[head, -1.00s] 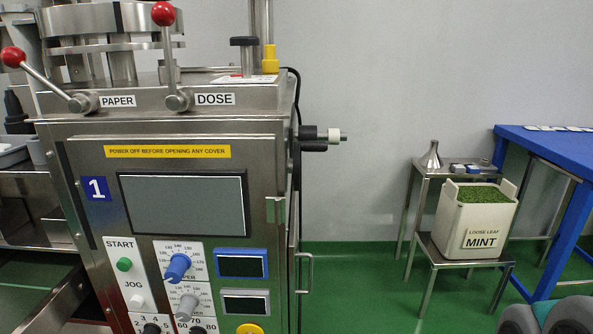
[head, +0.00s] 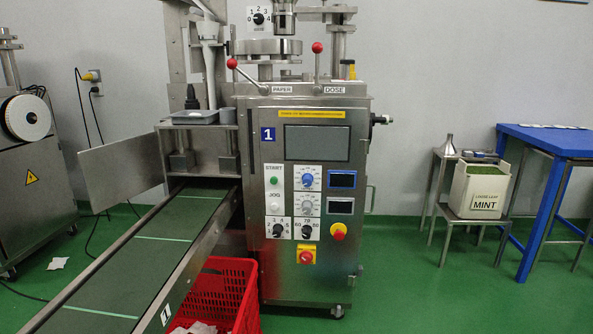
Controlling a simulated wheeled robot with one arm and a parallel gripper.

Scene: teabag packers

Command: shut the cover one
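Machine 1 (head: 261,180) is a steel cabinet with a blue number 1 sign, standing in the middle of the head view. Its front face with screen, knobs and buttons looks flat and closed. A flat grey metal panel (head: 120,172) sticks out to the left of the machine, behind the conveyor. It looks like a cover swung open, but its hinge is not clear. A handle (head: 372,198) shows on the machine's right side. My gripper is not in view.
A conveyor (head: 140,252) slopes down to the front left. A red crate (head: 242,305) stands beside it, before the machine. Another machine (head: 30,185) stands far left. A mint bin (head: 475,190) and blue table (head: 540,139) are at right. Green floor lies clear front right.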

